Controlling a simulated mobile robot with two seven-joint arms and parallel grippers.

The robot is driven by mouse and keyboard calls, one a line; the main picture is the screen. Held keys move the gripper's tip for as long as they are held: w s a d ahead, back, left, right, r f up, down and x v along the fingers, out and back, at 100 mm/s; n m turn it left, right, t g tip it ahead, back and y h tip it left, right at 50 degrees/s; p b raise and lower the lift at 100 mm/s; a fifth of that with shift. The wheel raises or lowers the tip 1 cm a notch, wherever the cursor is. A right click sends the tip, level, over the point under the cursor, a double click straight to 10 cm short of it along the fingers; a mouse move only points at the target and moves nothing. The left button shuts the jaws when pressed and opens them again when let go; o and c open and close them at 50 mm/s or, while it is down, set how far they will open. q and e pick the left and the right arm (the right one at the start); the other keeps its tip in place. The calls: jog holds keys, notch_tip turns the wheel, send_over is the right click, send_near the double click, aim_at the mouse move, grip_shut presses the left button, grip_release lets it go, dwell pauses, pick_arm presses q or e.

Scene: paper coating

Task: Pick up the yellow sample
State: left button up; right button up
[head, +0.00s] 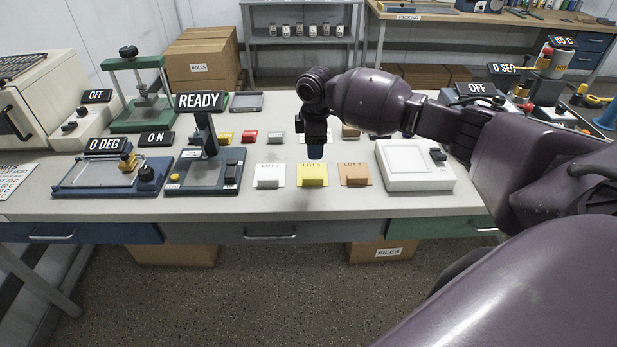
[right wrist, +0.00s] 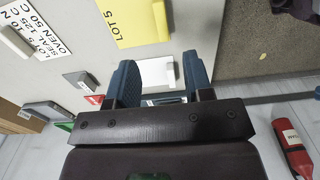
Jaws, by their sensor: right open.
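The yellow sample (head: 312,181) is a small yellow block on a yellow lot card near the front edge of the table, between a white sample (head: 269,182) and an orange sample (head: 355,180). My right gripper (head: 315,155) points down just behind and above the yellow sample, apart from it. My left gripper is out of view.
A white scale-like device (head: 415,168) stands right of the samples, and a dark stand (head: 205,170) under a READY label stands left. Small red (head: 249,137) and grey (head: 275,137) blocks lie behind. A red extinguisher (right wrist: 290,145) stands on the floor.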

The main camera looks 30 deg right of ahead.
send_over(311, 177)
jog(key=f, duration=0.5)
jog(key=shift+s+d+f, duration=0.1)
jog(key=shift+d, duration=0.25)
jog(key=shift+a+f+b, duration=0.15)
jog(key=shift+f+b, duration=0.05)
jog(key=shift+f, duration=1.15)
jog(key=shift+a+f+b, duration=0.15)
jog(key=shift+f+b, duration=0.05)
jog(key=shift+f, duration=1.1)
grip_shut()
